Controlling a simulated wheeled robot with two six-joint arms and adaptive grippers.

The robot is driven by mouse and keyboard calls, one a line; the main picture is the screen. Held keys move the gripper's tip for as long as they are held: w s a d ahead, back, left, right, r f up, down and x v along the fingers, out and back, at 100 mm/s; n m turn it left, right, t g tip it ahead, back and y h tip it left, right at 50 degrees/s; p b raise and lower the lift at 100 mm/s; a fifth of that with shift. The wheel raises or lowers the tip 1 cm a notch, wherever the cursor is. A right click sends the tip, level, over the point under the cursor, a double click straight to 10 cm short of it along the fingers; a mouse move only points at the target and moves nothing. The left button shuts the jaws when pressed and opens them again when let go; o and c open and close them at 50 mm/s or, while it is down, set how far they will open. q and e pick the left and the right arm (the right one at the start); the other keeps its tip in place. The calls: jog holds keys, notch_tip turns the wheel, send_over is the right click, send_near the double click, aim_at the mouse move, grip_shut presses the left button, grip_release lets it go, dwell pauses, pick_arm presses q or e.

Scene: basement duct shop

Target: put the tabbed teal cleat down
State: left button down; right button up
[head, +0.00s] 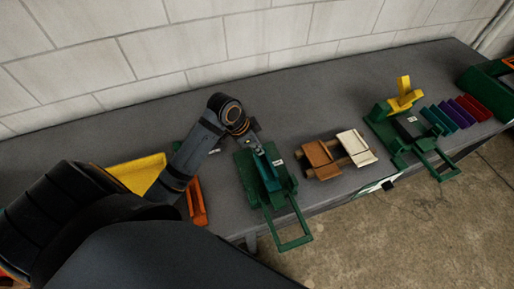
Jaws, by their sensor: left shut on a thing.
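My left gripper (256,149) reaches in from the left and is shut on the teal cleat (267,171). The cleat is a narrow teal strip, tilted, over the middle of a dark green fixture (284,199) with a loop handle at its front. The fingers hide the cleat's upper end. I cannot tell whether the cleat rests on the fixture or hangs just above it, and its tab cannot be made out. My right gripper is not in view.
A wooden rack with a brown piece (319,155) and a cream piece (356,147) stands right of the fixture. Further right are another green fixture (437,163) with a yellow part (404,97) and several coloured strips (470,108). A yellow bin (139,173) and orange piece (197,204) lie left.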

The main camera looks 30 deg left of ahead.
pick_arm(q)
jog(key=shift+s+r, duration=0.15)
jog(key=shift+s, duration=0.1)
jog(key=c, duration=1.9)
grip_release()
jog(key=shift+s, duration=0.15)
jog(key=shift+o, duration=1.3)
jog(key=shift+f, duration=0.2)
jog(key=shift+o, duration=0.9)
jog(key=shift+r, duration=0.25)
jog(key=v, duration=1.1)
jog(key=shift+r, duration=0.4)
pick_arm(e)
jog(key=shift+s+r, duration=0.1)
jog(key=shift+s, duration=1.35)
pick_arm(q)
jog(key=shift+a, duration=0.1)
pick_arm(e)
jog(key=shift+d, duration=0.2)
